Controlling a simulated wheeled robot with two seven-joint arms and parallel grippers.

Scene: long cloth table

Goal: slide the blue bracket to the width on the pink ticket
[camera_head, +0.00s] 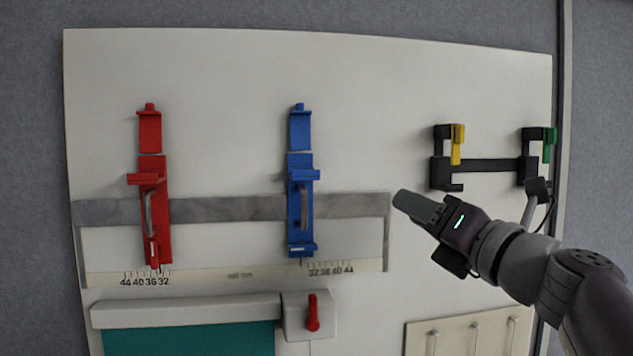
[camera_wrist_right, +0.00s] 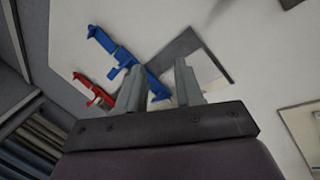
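The blue bracket (camera_head: 300,170) sits upright on the grey horizontal rail (camera_head: 230,208), with a handle on its front. Its lower tip is just left of the 32 on the right-hand scale (camera_head: 331,270). My right gripper (camera_head: 402,200) is to the right of the blue bracket, near the rail's right end, apart from the bracket. In the right wrist view, the two fingers of my right gripper (camera_wrist_right: 160,75) stand apart with nothing gripped, and the blue bracket (camera_wrist_right: 123,60) is beyond them. My left gripper is out of view. I see no pink ticket.
A red bracket (camera_head: 155,190) is on the same rail at the left, above its own scale (camera_head: 145,281). A black bar with yellow and green clamps (camera_head: 487,166) is at the right. Below are a teal panel (camera_head: 190,340) and a red lever (camera_head: 313,313).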

